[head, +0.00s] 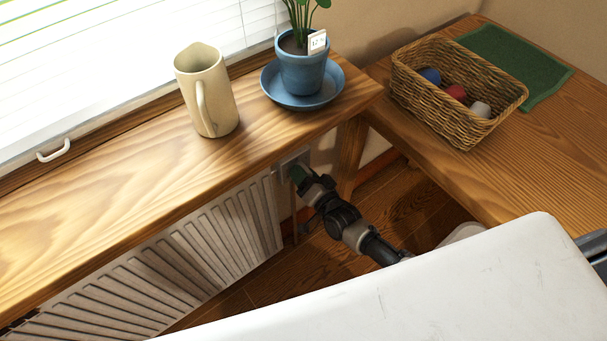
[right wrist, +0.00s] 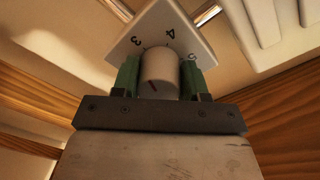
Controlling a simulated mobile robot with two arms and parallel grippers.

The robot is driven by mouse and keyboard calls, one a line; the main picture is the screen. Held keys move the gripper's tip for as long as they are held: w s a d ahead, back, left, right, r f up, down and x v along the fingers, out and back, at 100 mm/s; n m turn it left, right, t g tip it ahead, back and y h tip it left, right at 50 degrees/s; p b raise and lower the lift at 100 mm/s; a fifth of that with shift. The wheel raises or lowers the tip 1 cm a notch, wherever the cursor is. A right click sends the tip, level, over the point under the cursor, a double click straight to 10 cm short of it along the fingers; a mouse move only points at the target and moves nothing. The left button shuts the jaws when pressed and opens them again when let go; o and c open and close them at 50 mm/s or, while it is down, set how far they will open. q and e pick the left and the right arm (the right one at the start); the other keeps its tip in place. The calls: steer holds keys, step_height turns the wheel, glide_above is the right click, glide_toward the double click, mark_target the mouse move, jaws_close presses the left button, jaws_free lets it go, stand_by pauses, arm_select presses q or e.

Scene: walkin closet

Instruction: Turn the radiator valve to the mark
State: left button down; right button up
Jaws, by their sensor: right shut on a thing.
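The radiator valve shows in the right wrist view as a pale round knob (right wrist: 159,75) with a short dark red line on its face. A white square plate (right wrist: 190,25) behind it carries black numbers, 3 and 4 among them, and a further one partly hidden at the right. My right gripper (right wrist: 158,78) has its green fingers on both sides of the knob, shut on it. In the head view, my right gripper (head: 299,174) is at the radiator's right end under the sill, and the knob is hidden there. My left gripper is not in view.
The ribbed radiator (head: 190,255) runs below the wooden sill (head: 100,190). A cream jug (head: 205,95) and a blue plant pot (head: 303,72) on a saucer stand on the sill. A wicker basket (head: 440,110) and a green cloth (head: 515,62) are on the right bench.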

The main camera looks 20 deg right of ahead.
steer(key=m+b, duration=0.1)
steer(key=m, duration=0.4)
steer(key=shift+s+f, duration=0.1)
steer(key=shift+f, duration=0.05)
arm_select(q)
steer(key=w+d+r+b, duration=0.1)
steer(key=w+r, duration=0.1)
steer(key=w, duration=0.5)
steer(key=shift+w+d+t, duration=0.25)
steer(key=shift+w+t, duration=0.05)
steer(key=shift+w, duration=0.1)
arm_select(e)
steer(key=shift+m+g, duration=0.3)
steer(key=shift+m, duration=0.9)
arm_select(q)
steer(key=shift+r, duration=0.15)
arm_select(e)
steer(key=o, duration=0.9)
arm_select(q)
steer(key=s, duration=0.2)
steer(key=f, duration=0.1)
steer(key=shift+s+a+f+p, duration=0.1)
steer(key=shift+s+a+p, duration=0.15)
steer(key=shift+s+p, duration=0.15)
arm_select(e)
steer(key=v, duration=1)
steer(key=shift+s+d, duration=0.15)
steer(key=shift+s, duration=0.2)
